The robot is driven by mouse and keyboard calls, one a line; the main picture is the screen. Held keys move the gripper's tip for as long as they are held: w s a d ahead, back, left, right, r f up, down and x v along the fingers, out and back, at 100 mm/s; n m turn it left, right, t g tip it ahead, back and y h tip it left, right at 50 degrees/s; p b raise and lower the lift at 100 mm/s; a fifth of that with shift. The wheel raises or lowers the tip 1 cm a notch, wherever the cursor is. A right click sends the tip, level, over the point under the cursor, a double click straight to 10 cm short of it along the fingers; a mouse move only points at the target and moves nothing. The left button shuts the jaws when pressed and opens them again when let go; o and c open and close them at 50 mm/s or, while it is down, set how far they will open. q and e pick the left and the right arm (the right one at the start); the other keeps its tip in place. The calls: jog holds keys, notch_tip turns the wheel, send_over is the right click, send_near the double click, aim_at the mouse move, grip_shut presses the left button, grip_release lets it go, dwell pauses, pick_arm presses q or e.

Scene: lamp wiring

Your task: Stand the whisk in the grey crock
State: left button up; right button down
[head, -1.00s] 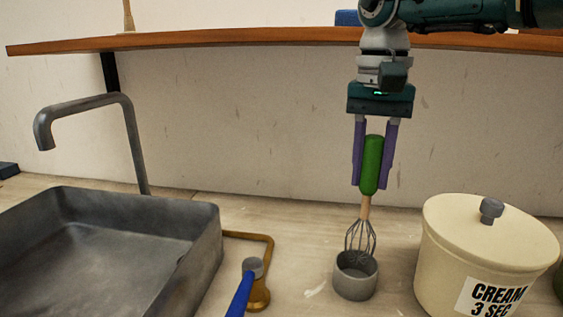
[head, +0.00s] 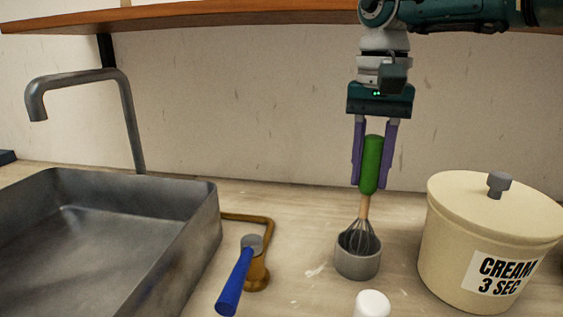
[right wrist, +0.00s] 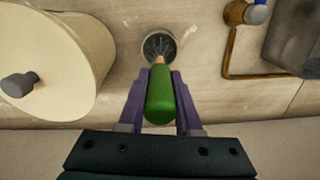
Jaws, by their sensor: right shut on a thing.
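The whisk (head: 371,165) has a green grip, a wooden neck and a wire head. My right gripper (head: 373,184) is shut on the green grip and holds the whisk upright, wires down. The grey crock (head: 358,264) stands on the counter directly below. The wire head overlaps the crock's mouth, its lower end hidden behind the near rim. In the right wrist view the green grip of the whisk (right wrist: 160,98) lies between the purple fingers and the wires reach into the opening of the crock (right wrist: 147,47). My left gripper is not in view.
A cream lidded pot (head: 445,245) stands close to the right of the crock. A brass fitting with a blue handle (head: 235,284) and a grey sink (head: 205,225) are to the left. A white rounded object (head: 372,304) is at the front edge. A shelf (head: 200,13) runs above.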

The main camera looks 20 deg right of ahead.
aim_at(374, 136)
jog(key=shift+f+b, duration=0.6)
jog(key=shift+f, duration=0.05)
jog(key=c, duration=0.5)
grip_release()
jog(key=shift+r, duration=0.1)
notch_tip(374, 136, up, 10)
jog(key=shift+f, duration=0.15)
jog(key=shift+s, duration=0.1)
